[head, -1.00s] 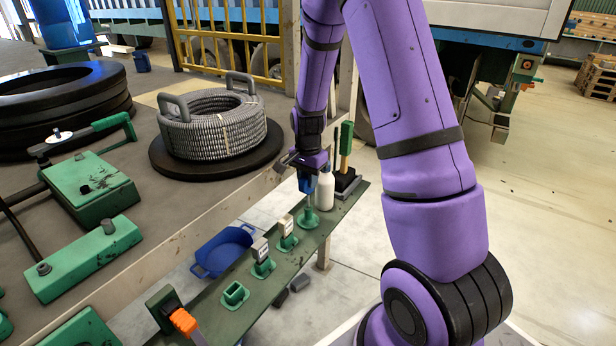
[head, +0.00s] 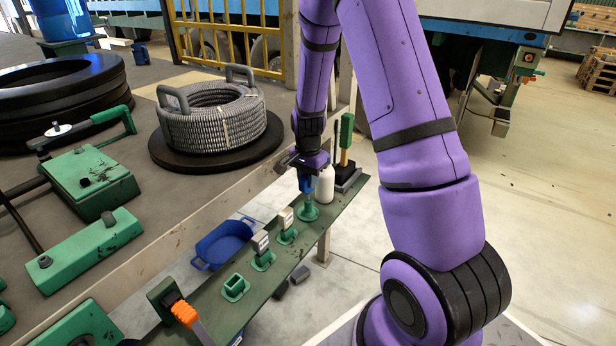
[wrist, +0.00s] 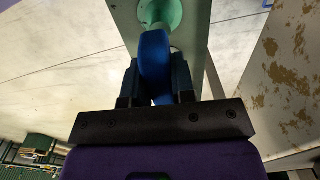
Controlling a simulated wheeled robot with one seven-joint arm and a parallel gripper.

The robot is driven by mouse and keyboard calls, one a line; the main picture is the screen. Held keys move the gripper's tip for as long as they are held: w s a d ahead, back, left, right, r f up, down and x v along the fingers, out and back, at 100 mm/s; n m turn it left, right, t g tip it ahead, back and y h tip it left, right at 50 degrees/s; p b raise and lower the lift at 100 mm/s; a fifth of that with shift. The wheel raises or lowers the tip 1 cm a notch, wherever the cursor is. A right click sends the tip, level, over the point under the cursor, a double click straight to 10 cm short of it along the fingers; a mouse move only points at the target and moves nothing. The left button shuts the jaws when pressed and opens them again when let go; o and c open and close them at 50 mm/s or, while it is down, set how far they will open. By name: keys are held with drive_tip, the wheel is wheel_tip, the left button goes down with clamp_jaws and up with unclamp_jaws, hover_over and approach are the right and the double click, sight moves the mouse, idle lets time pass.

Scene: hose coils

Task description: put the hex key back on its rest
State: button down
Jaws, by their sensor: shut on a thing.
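My gripper (head: 308,172) is shut on the blue handle (head: 306,185) of what I take to be the hex key. In the wrist view the blue handle (wrist: 155,62) stands between the two dark fingers. A round green rest (head: 308,211) on the narrow green shelf (head: 270,283) is directly below the handle. It also shows just beyond the handle in the wrist view (wrist: 160,12). The key's shaft is mostly hidden, and I cannot tell whether its tip is inside the rest.
A white bottle (head: 326,184) stands close to the right of the handle, with a green-handled brush (head: 346,140) behind. Green holders with white-labelled pieces (head: 261,243) and an empty square holder (head: 235,287) line the shelf. A hose coil (head: 215,122) sits on the bench.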

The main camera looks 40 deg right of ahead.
drive_tip(key=c, duration=0.9)
unclamp_jaws()
drive_tip(key=shift+o, duration=0.2)
wheel_tip(320, 180, up, 11)
drive_tip(key=shift+f, duration=0.1)
drive_tip(key=s+a+r+n+t, duration=0.1)
drive_tip(key=s+a+r+n, duration=0.3)
drive_tip(key=s+r, duration=0.3)
drive_tip(key=s+a+r+n+t, duration=0.2)
drive_tip(key=s+a+r+n, duration=0.15)
drive_tip(key=r, duration=0.65)
drive_tip(key=s+a+r+n+t, duration=0.1)
drive_tip(key=s+a+r+n, duration=0.1)
drive_tip(key=s, duration=0.6)
drive_tip(key=s+a+r+n+t, duration=0.1)
drive_tip(key=s+a+r+n, duration=0.2)
drive_tip(key=s, duration=0.5)
drive_tip(key=shift+a+r+n, duration=0.15)
drive_tip(key=shift+a+n, duration=0.05)
drive_tip(key=shift+n, duration=0.55)
